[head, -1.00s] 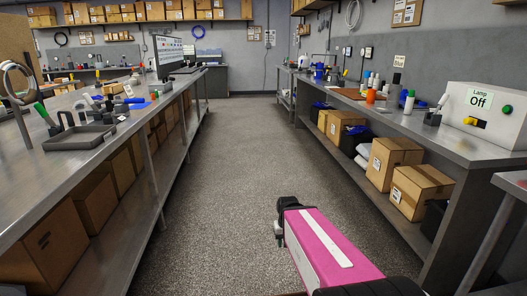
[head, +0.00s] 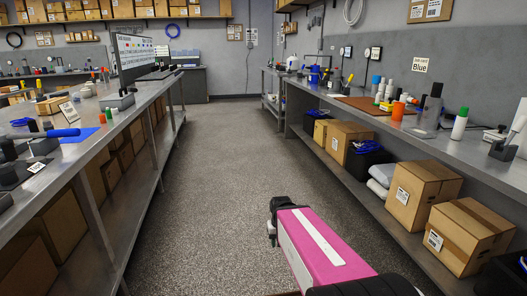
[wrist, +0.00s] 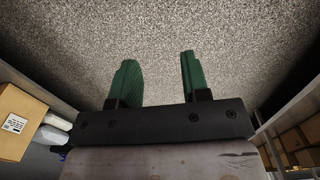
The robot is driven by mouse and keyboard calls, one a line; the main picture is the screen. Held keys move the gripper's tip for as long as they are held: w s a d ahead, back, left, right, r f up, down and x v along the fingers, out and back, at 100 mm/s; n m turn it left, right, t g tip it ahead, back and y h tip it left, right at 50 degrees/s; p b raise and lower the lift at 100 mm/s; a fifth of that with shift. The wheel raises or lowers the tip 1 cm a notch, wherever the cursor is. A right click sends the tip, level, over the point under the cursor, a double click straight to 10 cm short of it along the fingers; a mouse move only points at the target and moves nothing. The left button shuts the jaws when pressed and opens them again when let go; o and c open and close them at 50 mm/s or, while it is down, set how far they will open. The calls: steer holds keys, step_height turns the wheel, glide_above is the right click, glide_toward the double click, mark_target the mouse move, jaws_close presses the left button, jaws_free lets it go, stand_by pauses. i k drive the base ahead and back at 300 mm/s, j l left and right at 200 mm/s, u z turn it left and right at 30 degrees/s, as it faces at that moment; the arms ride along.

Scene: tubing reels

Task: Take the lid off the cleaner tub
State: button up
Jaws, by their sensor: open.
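I cannot make out for sure which thing is the cleaner tub. A small blue container (head: 314,74) stands far along the right bench, and its label and lid are too small to tell. My gripper (wrist: 157,78) shows in the wrist view with its two green fingers apart and nothing between them, above the speckled floor. In the head view, the dark end of my pink arm (head: 322,250) hangs over the aisle, away from both benches, and the fingers are hardly visible.
The aisle floor (head: 220,160) is clear ahead. The right bench (head: 350,108) holds several bottles, an orange cup (head: 397,111) and a brown mat (head: 368,103). The left bench (head: 75,158) carries tools and a sign board (head: 143,57).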

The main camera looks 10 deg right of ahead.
mark_target(391, 101)
steer(key=i+j+z, duration=0.1)
steer(key=i+z, duration=0.3)
steer(key=i+j+z, duration=0.25)
steer(key=i+z, duration=0.2)
steer(key=i+j+z, duration=0.7)
steer(key=j+z, duration=0.15)
